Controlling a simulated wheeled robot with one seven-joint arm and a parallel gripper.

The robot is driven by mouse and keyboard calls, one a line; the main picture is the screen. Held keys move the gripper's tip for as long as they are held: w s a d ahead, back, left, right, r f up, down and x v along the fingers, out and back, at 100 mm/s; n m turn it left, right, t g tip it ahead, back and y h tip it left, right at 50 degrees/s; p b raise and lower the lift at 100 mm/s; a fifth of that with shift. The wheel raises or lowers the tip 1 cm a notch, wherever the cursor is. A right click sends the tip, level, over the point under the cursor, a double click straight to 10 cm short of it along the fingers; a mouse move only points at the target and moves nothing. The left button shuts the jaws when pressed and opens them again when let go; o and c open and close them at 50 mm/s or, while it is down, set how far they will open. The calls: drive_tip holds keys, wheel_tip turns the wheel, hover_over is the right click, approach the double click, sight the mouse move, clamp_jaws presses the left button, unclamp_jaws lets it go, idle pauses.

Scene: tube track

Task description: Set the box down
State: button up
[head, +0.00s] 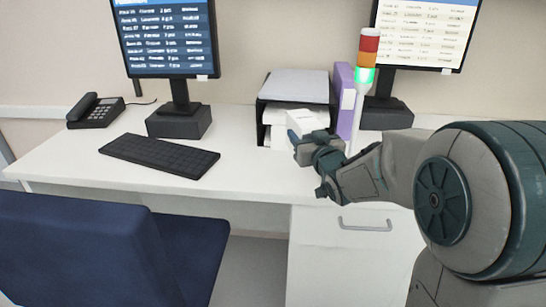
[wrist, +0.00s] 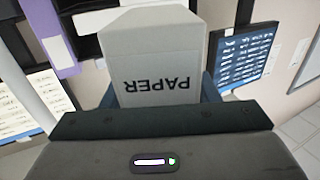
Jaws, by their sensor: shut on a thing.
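A white box (head: 305,121) is held above the desk, just in front of the printer. In the wrist view the box (wrist: 155,62) fills the middle and bears the word PAPER, upside down. My gripper (head: 312,143) is shut on the box, with its fingers on either side. The fingers show at the edges of the box in the wrist view (wrist: 160,92). My gripper hides the lower part of the box in the head view, so I cannot tell whether its underside touches the desk.
The white desk (head: 250,170) has clear room left of the gripper. A keyboard (head: 160,155), a phone (head: 95,110), a printer (head: 293,88), a purple binder (head: 343,95) and a signal light (head: 366,62) stand around it. A blue chair (head: 80,250) is in front.

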drive_tip(key=shift+w+a+f, duration=0.35)
drive_tip(key=shift+a+f, duration=0.7)
drive_tip(key=shift+f, duration=0.25)
drive_tip(key=shift+w+a+f, duration=0.3)
drive_tip(key=shift+a+f, duration=0.75)
drive_tip(key=shift+f, duration=0.3)
drive_tip(key=shift+w+a+f, duration=0.35)
drive_tip(key=shift+a+f, duration=0.7)
drive_tip(key=shift+f, duration=0.25)
drive_tip(key=shift+f, duration=0.25)
drive_tip(key=o, duration=1)
drive_tip(key=shift+r, duration=0.1)
drive_tip(key=shift+o, duration=0.2)
